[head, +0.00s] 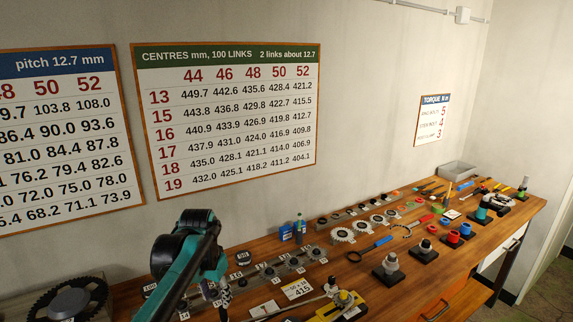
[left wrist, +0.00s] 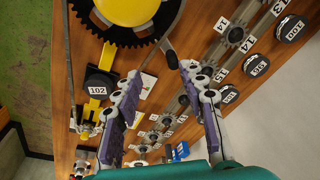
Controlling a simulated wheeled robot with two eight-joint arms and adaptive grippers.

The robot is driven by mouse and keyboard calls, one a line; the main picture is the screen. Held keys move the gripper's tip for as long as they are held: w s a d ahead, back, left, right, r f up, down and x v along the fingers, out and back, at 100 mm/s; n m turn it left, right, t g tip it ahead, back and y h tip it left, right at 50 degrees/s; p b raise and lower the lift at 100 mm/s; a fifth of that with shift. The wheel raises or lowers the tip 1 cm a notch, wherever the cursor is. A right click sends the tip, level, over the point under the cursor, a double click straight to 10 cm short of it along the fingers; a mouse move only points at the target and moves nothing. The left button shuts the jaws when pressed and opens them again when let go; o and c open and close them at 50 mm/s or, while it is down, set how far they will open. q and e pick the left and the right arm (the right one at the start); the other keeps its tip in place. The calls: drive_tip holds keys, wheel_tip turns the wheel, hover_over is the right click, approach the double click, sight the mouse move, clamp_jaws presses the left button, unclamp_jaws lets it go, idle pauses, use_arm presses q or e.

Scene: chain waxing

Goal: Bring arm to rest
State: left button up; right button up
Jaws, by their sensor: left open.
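My left arm (head: 190,250) rises at the lower left of the head view, bent in front of the bench. In the left wrist view my left gripper (left wrist: 160,72) points down over the bench. Its two purple-padded fingers stand apart with nothing between them. In that view a dark toothed chainring with a yellow centre (left wrist: 125,10) lies ahead of the fingertips. My right arm and gripper are not in view.
The wooden bench (head: 335,265) runs along the wall to the right. It carries a row of small sprockets with number tags, a large chainring (head: 68,302) at the left, tools, and a grey tray (head: 457,170) at the far end. Charts hang on the wall.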

use_arm(q)
drive_tip(key=s+d+f+n+t+b, duration=0.1)
drive_tip(key=s+f, duration=0.3)
drive_tip(key=s, duration=0.6)
drive_tip(key=s+f+n+t+b, duration=0.1)
drive_tip(key=s+f+t, duration=0.3)
drive_tip(key=s, duration=0.6)
drive_tip(key=shift+s+d+f+n+t+b, duration=0.2)
drive_tip(key=shift+s+d+n+t+b, duration=0.15)
drive_tip(key=shift+n, duration=0.55)
